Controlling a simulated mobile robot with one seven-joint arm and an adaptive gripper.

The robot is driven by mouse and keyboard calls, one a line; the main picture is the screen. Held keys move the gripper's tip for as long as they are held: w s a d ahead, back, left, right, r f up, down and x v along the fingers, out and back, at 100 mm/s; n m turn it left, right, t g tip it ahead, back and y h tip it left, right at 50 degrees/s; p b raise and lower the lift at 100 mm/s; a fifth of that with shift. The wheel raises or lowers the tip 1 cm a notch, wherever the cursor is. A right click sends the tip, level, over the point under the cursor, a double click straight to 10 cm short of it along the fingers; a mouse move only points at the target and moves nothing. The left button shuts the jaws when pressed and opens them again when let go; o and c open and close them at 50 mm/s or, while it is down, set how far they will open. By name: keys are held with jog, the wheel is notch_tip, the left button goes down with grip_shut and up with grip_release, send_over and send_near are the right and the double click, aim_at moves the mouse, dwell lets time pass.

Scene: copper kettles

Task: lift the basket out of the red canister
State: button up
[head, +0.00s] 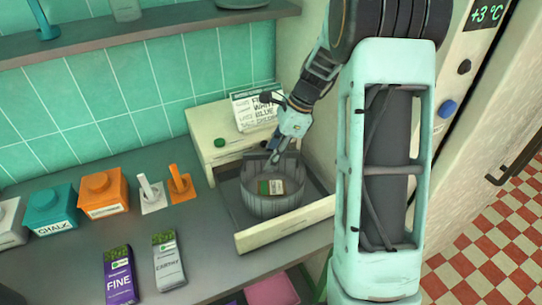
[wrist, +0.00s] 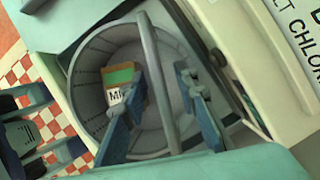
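A grey, round, slatted basket (head: 272,203) sits in an open drawer (head: 285,227) of a cream cabinet on the counter. No red canister shows in either view. In the wrist view I look down into the basket (wrist: 95,58); its grey handle bar (wrist: 151,50) crosses over the opening. A packet with a green and white label (head: 275,187) lies inside; it also shows in the wrist view (wrist: 118,77). My gripper (head: 275,153) points down at the basket's back rim. In the wrist view my gripper (wrist: 156,78) is open, one blue finger on each side of the handle, with gaps visible.
A white lettered card (head: 255,108) stands on the cabinet behind my gripper. Orange (head: 104,192) and teal (head: 50,207) canisters stand left on the counter. A shelf (head: 150,32) runs above.

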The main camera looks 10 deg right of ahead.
jog(key=v, duration=1.2)
dwell(0.3)
